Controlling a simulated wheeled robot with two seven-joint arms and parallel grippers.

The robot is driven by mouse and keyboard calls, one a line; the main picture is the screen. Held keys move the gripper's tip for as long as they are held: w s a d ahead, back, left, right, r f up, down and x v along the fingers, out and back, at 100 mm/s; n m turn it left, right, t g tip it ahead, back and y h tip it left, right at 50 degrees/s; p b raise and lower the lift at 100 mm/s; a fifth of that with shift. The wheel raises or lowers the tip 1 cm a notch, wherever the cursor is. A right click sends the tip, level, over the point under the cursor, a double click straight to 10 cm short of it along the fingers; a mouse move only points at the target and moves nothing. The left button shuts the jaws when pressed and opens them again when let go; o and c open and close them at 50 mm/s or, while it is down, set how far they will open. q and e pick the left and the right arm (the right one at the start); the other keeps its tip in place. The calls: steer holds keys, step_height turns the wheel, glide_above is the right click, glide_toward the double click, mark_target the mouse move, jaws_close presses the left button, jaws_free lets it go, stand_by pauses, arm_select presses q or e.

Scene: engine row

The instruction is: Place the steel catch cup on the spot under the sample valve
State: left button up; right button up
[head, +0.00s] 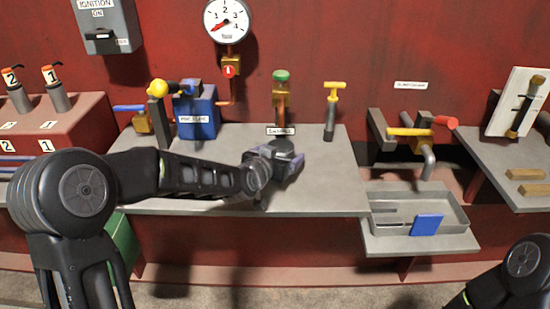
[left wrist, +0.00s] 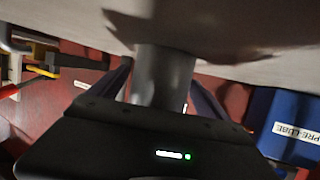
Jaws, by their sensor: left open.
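The steel catch cup (head: 284,147) stands on the grey bench, just in front of the label below the sample valve. The sample valve (head: 281,90) has a green cap and a brass body on the back wall. My left gripper (head: 283,165) is open around the cup, one finger on each side. In the left wrist view the cup (left wrist: 164,75) is a grey cylinder between the dark fingers of the left gripper (left wrist: 165,90), with its base at the bench surface. The marked spot is hidden by the cup and gripper. My right gripper is outside the views.
A blue pre-lube box (head: 197,112) stands left of the valve, and also shows in the left wrist view (left wrist: 295,125). A yellow T-handle (head: 333,105) rises to the right. A grey tray (head: 385,228) with a blue block (head: 426,225) sits lower right.

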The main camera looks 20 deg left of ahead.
arm_select(q)
steer(key=v, duration=1.2)
